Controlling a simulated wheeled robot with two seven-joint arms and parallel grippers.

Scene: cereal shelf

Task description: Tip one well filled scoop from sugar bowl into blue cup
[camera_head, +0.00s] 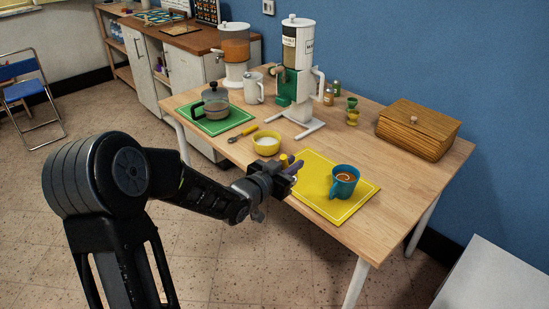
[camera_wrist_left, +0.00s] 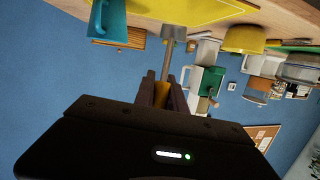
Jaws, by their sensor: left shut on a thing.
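The yellow sugar bowl (camera_head: 259,147) with white sugar (camera_head: 267,141) stands left of the yellow mat (camera_head: 325,211) in the head view. The blue cup (camera_head: 343,190), holding brown liquid, stands on the mat. My left gripper (camera_head: 291,166) is at the table's front edge, between bowl and cup. In the left wrist view, which is upside down, the gripper (camera_wrist_left: 163,92) is shut on the handle of a grey scoop (camera_wrist_left: 174,33). The scoop head is between the cup (camera_wrist_left: 107,20) and the bowl (camera_wrist_left: 243,40). Its contents are hidden. My right gripper is not in view.
A spoon with a yellow handle (camera_head: 240,136) lies left of the bowl. A glass pot (camera_head: 215,107) stands on a green mat (camera_head: 209,126). Dispensers (camera_head: 297,65) and a white jug (camera_head: 252,88) stand behind. A wooden box (camera_head: 417,130) is at the right; the front right table is clear.

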